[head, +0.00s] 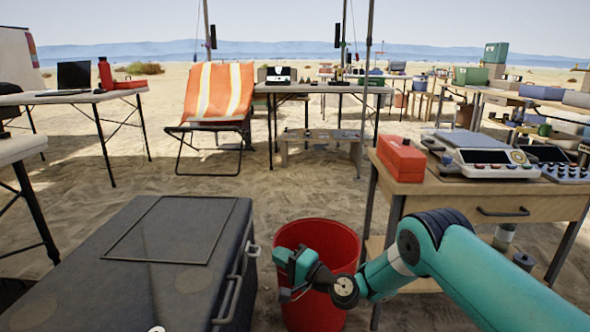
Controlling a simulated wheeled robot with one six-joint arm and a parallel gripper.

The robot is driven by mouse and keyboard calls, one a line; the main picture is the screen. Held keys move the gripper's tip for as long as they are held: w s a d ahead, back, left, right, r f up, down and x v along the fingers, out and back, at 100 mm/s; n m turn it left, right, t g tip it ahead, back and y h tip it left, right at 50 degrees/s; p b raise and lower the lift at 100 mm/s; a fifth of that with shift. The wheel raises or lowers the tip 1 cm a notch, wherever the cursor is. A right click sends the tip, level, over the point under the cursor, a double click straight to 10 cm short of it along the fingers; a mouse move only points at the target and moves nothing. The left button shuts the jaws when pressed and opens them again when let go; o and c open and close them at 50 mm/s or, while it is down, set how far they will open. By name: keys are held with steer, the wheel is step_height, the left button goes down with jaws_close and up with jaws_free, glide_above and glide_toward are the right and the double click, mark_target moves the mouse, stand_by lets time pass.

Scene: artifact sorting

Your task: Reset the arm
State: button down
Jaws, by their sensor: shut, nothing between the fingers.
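My teal arm reaches in from the lower right of the head view. My gripper (290,292) is at its end, over the near left side of a red bucket (325,240) that stands on the sand. The gripper is shut with nothing in it. It is small in this view, and the wrist covers part of the bucket. The inside of the bucket is partly hidden.
A large dark case (90,285) with a side handle stands just left of the gripper. A wooden table (475,208) with a red box (401,158) and a scale (480,155) stands to the right. An orange striped chair (215,95) stands farther back. Open sand lies between.

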steer(key=s+a+r+n+g+h, duration=0.1)
steer(key=s+r+n+g, duration=0.15)
steer(key=r, duration=0.35)
steer(key=s+r+n+g, duration=0.2)
steer(key=r+n+g, duration=0.15)
steer(key=r, duration=0.35)
steer(key=s+d+r+n+g+h+p, duration=0.1)
steer(key=s+d+r+n+g+h, duration=0.2)
steer(key=s+r, duration=0.55)
steer(key=s+d+r+n+g+h+p, duration=0.1)
steer(key=s+d+h, duration=0.2)
steer(key=s+d, duration=0.45)
steer(key=s+d+r+n+h, duration=0.15)
steer(key=s+d, duration=0.25)
steer(key=s, duration=0.6)
steer(key=s+d+n+g+h+p, duration=0.1)
steer(key=s+d+n+h, duration=0.15)
steer(key=s+d, duration=0.45)
step_height(320, 180, up, 38)
steer(key=s+a+m+p, duration=0.1)
steer(key=a+p, duration=0.1)
steer(key=p, duration=3.5)
steer(key=shift+s+h+p, duration=0.15)
steer(key=shift+h+p, duration=0.15)
steer(key=shift+p, duration=0.05)
